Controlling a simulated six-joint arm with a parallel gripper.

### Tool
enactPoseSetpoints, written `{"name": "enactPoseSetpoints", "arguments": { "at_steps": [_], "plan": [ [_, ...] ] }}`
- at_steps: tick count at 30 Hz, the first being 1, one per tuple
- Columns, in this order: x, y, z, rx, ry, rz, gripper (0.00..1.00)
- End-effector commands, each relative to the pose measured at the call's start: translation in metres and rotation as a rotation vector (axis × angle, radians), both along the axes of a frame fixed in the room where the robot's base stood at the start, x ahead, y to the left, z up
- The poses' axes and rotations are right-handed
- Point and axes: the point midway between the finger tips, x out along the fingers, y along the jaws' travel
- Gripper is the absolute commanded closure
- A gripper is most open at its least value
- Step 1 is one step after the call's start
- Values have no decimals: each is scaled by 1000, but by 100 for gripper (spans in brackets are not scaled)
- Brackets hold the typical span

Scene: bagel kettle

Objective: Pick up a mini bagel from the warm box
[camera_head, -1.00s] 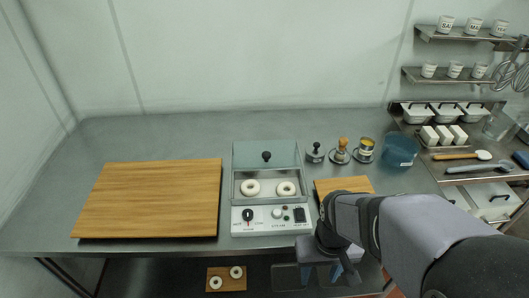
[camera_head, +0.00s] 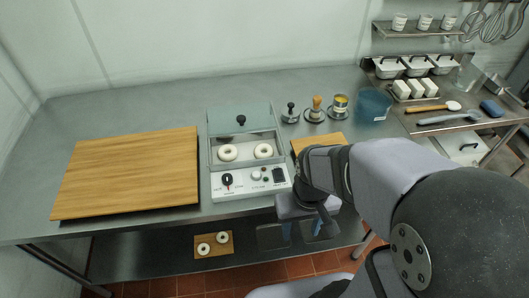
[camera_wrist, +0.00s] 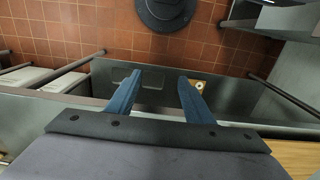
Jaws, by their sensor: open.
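The warm box (camera_head: 216,157) stands on the counter with its grey lid tilted up at the back. Two pale mini bagels lie inside it, a left bagel (camera_head: 228,153) and a right bagel (camera_head: 263,151), apart from each other. My gripper (camera_head: 303,232) is in front of the counter's front edge, to the right of and nearer than the box. In the wrist view my gripper's blue fingers (camera_wrist: 158,90) are spread with nothing between them, pointing down past the counter towards the floor. Neither bagel in the box shows in the wrist view.
A large wooden board (camera_head: 130,172) lies left of the box. A smaller board (camera_head: 318,141) lies to its right, partly behind my arm. Two more bagels lie on a small board (camera_head: 228,248) on the lower shelf.

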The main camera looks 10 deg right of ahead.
Motion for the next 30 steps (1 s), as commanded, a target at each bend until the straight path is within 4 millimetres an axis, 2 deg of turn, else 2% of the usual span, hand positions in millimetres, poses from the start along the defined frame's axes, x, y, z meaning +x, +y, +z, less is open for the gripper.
{"name": "enactPoseSetpoints", "arguments": {
  "at_steps": [11, 14, 16, 20, 30],
  "plan": [
    [1, 0, 0, -1, -1, -2, 37],
    [10, 0, 1, -4, -4, -12, 37],
    [22, 1, 3, -9, -11, -31, 37],
    [62, 2, 7, -25, -35, -90, 37],
    [209, 19, 10, -72, -142, -346, 37]
  ]
}}
